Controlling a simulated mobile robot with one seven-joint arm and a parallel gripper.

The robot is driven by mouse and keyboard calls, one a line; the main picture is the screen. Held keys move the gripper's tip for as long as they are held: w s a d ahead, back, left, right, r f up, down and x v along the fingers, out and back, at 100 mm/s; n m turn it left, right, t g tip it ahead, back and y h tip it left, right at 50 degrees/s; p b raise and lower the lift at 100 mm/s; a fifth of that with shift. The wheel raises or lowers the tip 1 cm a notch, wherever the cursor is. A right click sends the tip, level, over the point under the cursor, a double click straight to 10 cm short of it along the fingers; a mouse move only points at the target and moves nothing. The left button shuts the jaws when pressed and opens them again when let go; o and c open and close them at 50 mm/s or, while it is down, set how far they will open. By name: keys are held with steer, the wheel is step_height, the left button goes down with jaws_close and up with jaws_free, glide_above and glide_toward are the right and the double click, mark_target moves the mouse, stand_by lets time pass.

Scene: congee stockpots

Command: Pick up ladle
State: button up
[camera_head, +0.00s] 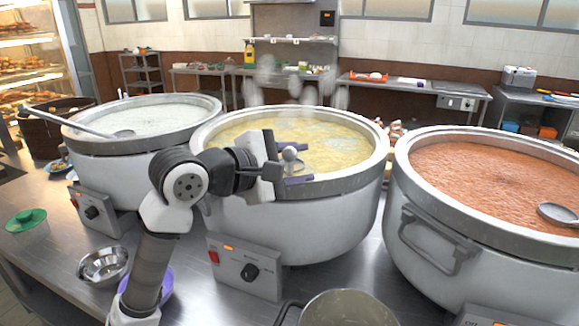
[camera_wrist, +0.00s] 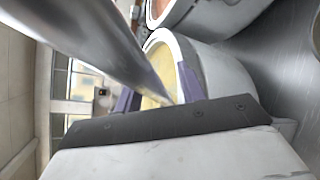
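My gripper (camera_head: 306,164) is over the near part of the middle pot (camera_head: 300,215), with its two purple fingers spread apart. A grey rounded piece of metal (camera_head: 290,153), seemingly part of a ladle, shows between the fingers. In the wrist view a shiny metal shaft (camera_wrist: 95,45) runs from the upper left towards the gap between the fingers (camera_wrist: 160,98); I see no clear contact. Its lower end is hidden or blurred. Another ladle (camera_head: 72,123) leans in the left pot, its bowl in the white congee. A third ladle (camera_head: 558,213) lies in the right pot's orange congee.
The left pot (camera_head: 135,165) and right pot (camera_head: 470,250) stand close on either side. Steam (camera_head: 290,85) rises over the middle pot.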

jaws_close()
stand_by(1.4)
